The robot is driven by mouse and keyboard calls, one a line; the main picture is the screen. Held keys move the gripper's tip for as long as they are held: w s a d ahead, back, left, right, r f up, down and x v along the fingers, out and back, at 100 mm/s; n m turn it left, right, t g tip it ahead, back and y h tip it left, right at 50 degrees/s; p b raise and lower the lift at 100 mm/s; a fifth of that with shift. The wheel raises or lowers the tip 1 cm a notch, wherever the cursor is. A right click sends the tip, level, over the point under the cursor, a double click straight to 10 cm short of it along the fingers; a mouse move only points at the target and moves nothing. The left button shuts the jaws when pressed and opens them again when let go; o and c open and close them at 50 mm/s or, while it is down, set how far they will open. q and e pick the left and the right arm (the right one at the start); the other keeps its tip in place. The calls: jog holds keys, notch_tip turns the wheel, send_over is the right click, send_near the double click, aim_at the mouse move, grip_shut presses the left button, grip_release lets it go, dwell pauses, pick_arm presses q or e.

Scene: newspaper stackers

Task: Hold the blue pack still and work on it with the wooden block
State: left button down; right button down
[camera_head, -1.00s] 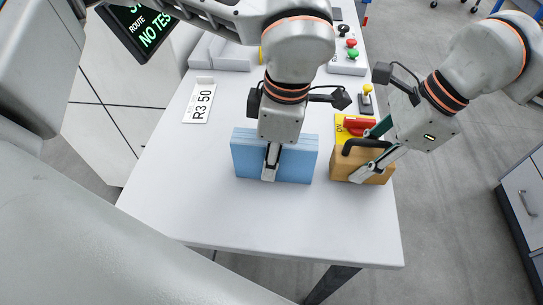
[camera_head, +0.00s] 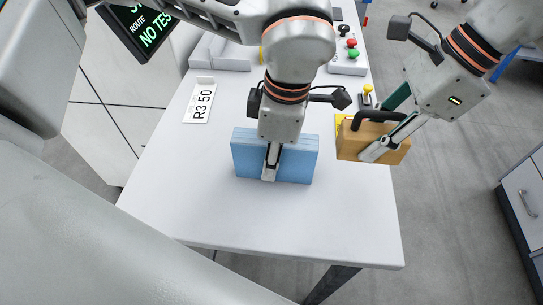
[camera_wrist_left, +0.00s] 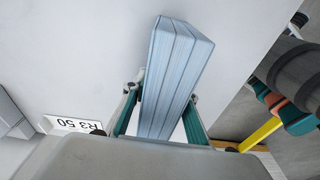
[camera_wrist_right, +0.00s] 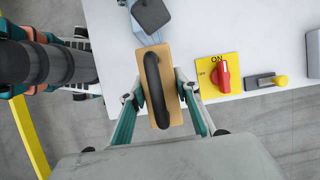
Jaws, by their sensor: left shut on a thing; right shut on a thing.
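The blue pack (camera_head: 298,162) stands on the white table in the head view, made of several flat layers. My left gripper (camera_head: 270,172) is shut on it; the left wrist view shows the pack (camera_wrist_left: 172,75) between the two fingers. The wooden block (camera_head: 362,148) with a black handle is to the right of the pack. My right gripper (camera_head: 385,148) is shut on the block; the right wrist view shows the block (camera_wrist_right: 157,110) between the fingers. The block looks raised above the table's right edge, apart from the pack.
A yellow plate with a red switch (camera_wrist_right: 226,76) lies beside the block on the table. A control box with coloured buttons (camera_head: 348,62) stands at the back. An R3 50 sign (camera_head: 198,104) lies at left. The table's front (camera_head: 250,225) is clear.

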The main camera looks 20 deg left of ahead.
pick_arm(q)
jog(key=c, duration=1.5)
grip_release()
jog(key=r, duration=0.4)
jog(key=d+r, duration=0.1)
jog(key=r, duration=0.7)
jog(key=shift+w+d, duration=0.2)
